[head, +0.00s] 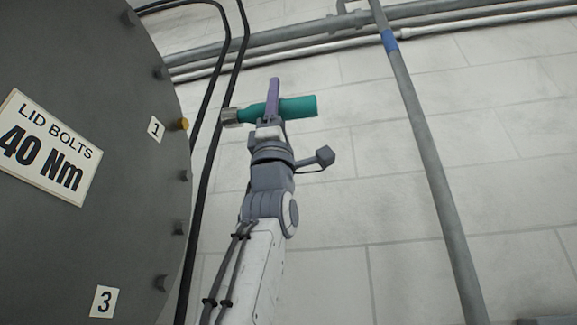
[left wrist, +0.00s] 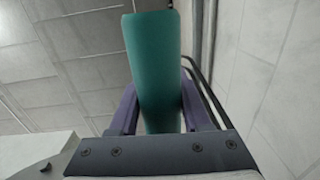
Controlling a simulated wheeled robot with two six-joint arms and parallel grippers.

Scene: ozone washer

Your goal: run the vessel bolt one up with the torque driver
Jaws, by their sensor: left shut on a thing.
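The torque driver (head: 298,107) has a teal body and a grey metal socket at its left end. My left gripper (head: 272,105) is shut around the driver's body with its purple fingers. The driver lies nearly level, its socket pointing left toward the vessel (head: 120,250). Bolt one (head: 182,124) is the brass-coloured bolt beside the label "1" on the vessel's edge. A gap shows between the socket and this bolt, crossed by dark cables. In the left wrist view the teal body (left wrist: 153,70) stands between the fingers; the socket is not visible there. My right gripper is out of view.
A grey pipe (head: 425,150) stands at the right, before a pale tiled wall.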

